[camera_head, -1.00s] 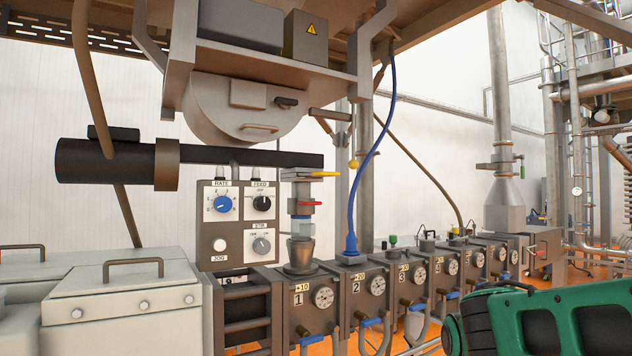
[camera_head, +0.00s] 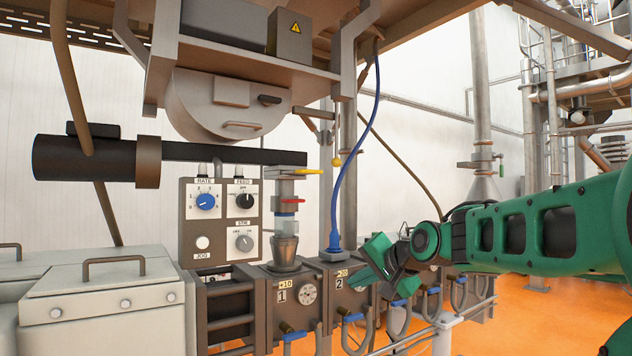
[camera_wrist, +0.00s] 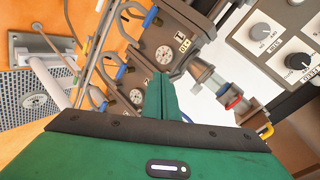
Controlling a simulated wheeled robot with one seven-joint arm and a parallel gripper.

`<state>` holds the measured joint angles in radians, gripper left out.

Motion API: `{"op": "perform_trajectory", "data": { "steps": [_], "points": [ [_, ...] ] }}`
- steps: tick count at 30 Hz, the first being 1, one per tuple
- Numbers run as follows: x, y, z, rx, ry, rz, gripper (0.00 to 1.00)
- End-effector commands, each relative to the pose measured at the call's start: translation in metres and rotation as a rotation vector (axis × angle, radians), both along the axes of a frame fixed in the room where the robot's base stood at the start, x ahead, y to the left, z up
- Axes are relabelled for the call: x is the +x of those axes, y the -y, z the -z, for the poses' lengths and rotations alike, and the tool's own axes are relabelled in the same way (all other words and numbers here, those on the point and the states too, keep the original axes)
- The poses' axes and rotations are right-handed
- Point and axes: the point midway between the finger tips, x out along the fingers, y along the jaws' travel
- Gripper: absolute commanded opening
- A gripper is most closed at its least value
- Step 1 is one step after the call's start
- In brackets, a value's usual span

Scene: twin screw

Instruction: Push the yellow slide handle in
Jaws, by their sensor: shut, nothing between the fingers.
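The yellow slide handle (camera_head: 308,171) sticks out to the right at the top of the feed spout, just under the end of the dark horizontal tube. It also shows at the right of the wrist view (camera_wrist: 266,131). My gripper (camera_head: 366,262) is to the right of and lower than the yellow handle, in front of the barrel near block 2, and apart from the handle. Its green fingers (camera_wrist: 160,97) are together and empty in the wrist view.
The control box (camera_head: 218,218) with knobs stands left of the spout. The numbered barrel blocks (camera_head: 283,295) run below. Open air lies between my gripper and the handle.

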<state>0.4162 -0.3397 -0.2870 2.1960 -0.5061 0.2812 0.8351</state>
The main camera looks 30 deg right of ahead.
Motion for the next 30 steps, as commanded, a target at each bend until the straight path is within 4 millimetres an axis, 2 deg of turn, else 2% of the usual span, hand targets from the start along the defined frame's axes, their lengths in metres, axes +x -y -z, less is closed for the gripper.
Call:
{"op": "perform_trajectory", "data": {
  "steps": [1,3,6,10,12,15,25,30],
  "points": [
    [0.018,0.009,-0.041,0.062,0.126,0.025,0.00],
    [0.033,0.012,-0.094,0.163,0.287,0.033,0.00],
    [0.042,0.014,-0.157,0.294,0.467,0.017,0.00],
    [0.042,0.013,-0.208,0.416,0.606,-0.016,0.00],
    [0.041,0.012,-0.222,0.454,0.643,-0.029,0.00],
    [0.040,0.011,-0.230,0.479,0.665,-0.039,0.00],
    [0.041,0.009,-0.230,0.479,0.664,-0.041,0.00],
    [0.055,0.009,-0.232,0.477,0.661,-0.040,0.00]
  ]
}}
